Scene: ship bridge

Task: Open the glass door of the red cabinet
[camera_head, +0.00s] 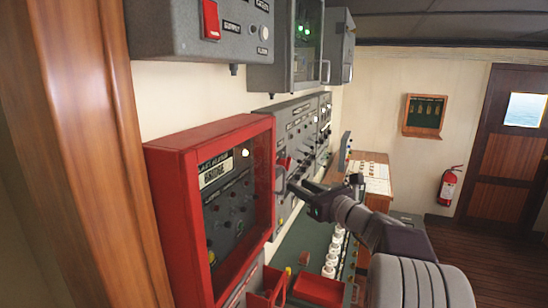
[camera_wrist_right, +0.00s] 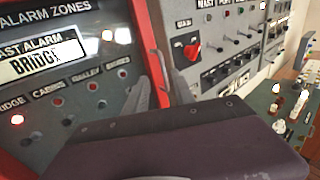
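The red cabinet (camera_head: 185,215) is on the wall at the left in the head view. Its red-framed glass door (camera_head: 262,130) looks shut, with a dark "BRIDGE" alarm panel behind the glass. A small grey handle (camera_head: 281,180) is on the door's right edge. My right gripper (camera_head: 291,180) is at this handle. In the right wrist view its two fingers (camera_wrist_right: 160,90) are apart in front of the red door edge (camera_wrist_right: 152,40); whether they touch the handle is unclear. My left gripper is not in view.
Grey control panels (camera_head: 293,125) continue along the wall right of the cabinet. Grey boxes (camera_head: 205,30) hang above. A green console (camera_head: 318,245) with red trays (camera_head: 318,290) lies below. A fire extinguisher (camera_head: 448,187) and wooden door (camera_head: 500,150) are farther back, with open floor before them.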

